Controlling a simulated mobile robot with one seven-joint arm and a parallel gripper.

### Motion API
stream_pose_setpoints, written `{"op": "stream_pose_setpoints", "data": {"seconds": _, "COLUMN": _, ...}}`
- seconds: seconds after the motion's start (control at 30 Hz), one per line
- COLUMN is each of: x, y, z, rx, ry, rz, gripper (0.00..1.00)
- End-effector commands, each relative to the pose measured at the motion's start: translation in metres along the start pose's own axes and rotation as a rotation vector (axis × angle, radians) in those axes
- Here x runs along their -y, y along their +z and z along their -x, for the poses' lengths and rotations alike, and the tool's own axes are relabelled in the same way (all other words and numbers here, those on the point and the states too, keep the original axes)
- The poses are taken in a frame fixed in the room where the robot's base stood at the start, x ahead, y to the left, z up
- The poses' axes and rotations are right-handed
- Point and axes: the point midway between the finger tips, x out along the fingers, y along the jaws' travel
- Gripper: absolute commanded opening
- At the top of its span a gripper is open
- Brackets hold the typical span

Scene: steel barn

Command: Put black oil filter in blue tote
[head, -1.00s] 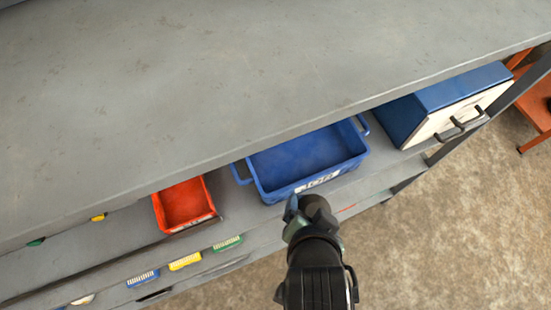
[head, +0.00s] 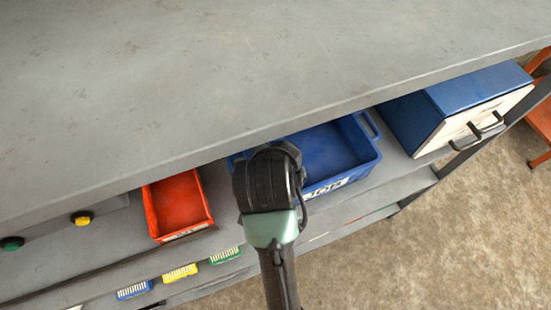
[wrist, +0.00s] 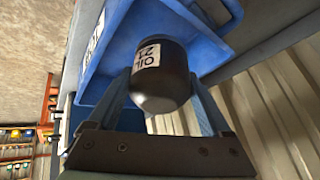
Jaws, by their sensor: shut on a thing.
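The black oil filter (wrist: 160,88), with a white label, sits between the two fingers of my gripper (wrist: 158,98) in the wrist view. My gripper is shut on it. The blue tote (head: 365,168) stands on the shelf below the grey top in the head view. Its blue wall and label also show behind the filter in the wrist view (wrist: 116,48). In the head view my arm covers the tote's left part, and the fingers and filter are hidden. I cannot tell whether the filter is over the tote's rim.
A red bin (head: 178,205) stands left of the tote, and a blue and white drawer box (head: 450,105) stands right of it. The grey top (head: 200,90) overhangs the shelf. Small coloured tags (head: 180,272) line the lower edge.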

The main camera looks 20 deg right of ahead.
Motion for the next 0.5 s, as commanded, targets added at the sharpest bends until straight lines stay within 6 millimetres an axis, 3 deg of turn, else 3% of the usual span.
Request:
{"op": "stream_pose_setpoints", "data": {"seconds": 0.2, "x": 0.0, "y": 0.017, "z": -0.043, "rx": -0.002, "ry": 0.0, "rz": -0.001, "gripper": 0.13}}
{"op": "stream_pose_setpoints", "data": {"seconds": 0.5, "x": 0.0, "y": 0.027, "z": -0.068, "rx": -0.003, "ry": -0.001, "rz": -0.001, "gripper": 0.13}}
